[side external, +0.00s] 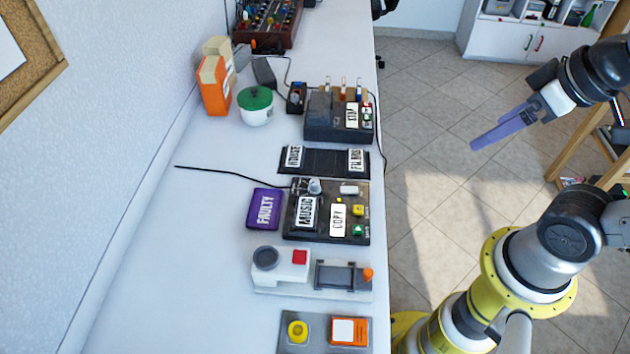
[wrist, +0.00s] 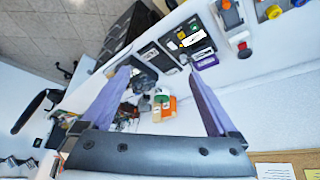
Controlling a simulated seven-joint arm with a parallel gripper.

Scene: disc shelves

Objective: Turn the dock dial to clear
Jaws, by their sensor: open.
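A dark box (side external: 328,226) with "MUSIC" and "COPY" labels stands mid-bench. It has a small grey knob (side external: 314,186) at its back edge and yellow and green buttons on its right. I cannot read "clear" anywhere or tell for sure which part is the dock dial. Another dark box (side external: 322,128) with a "STAY" label stands farther back, with several upright pieces in it. My gripper (side external: 478,145) is open and empty, in the air right of the bench. In the wrist view its purple fingers (wrist: 158,72) are spread apart, with the dark box (wrist: 184,48) beyond them.
A purple "FAULTY" case (side external: 264,209) lies left of the dark box. A black tray (side external: 324,163) with "HOUSE" and "FILMS" labels lies behind it. A white unit (side external: 264,281) and a grey button panel (side external: 315,347) are nearer. A green-lidded pot (side external: 257,108) stands farther back. The left bench is mostly clear.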

